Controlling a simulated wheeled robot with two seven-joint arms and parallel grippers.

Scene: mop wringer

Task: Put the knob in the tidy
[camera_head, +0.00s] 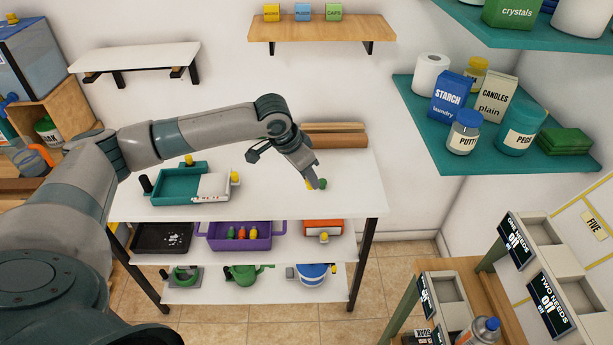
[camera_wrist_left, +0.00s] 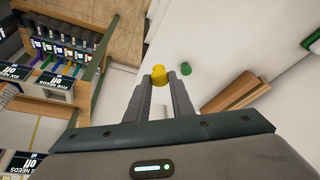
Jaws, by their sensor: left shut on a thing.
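A small yellow knob (camera_wrist_left: 158,74) sits between the fingertips of my left gripper (camera_wrist_left: 159,78) in the left wrist view. The gripper is shut on it. In the head view my left gripper (camera_head: 313,182) points down over the right part of the white tabletop, and only a sliver of the yellow knob shows. A teal tray (camera_head: 163,198) with a white part lies on the left of the tabletop. A purple tray (camera_head: 277,237) is on the shelf below. No label shows which is the tidy.
Brown blocks (camera_head: 335,137) lie at the back of the tabletop (camera_head: 270,200). The tabletop between the teal tray and my gripper is clear. Teal wall shelves with jars and boxes (camera_head: 450,96) hang at the right. Grey bins with signs (camera_head: 545,247) stand at lower right.

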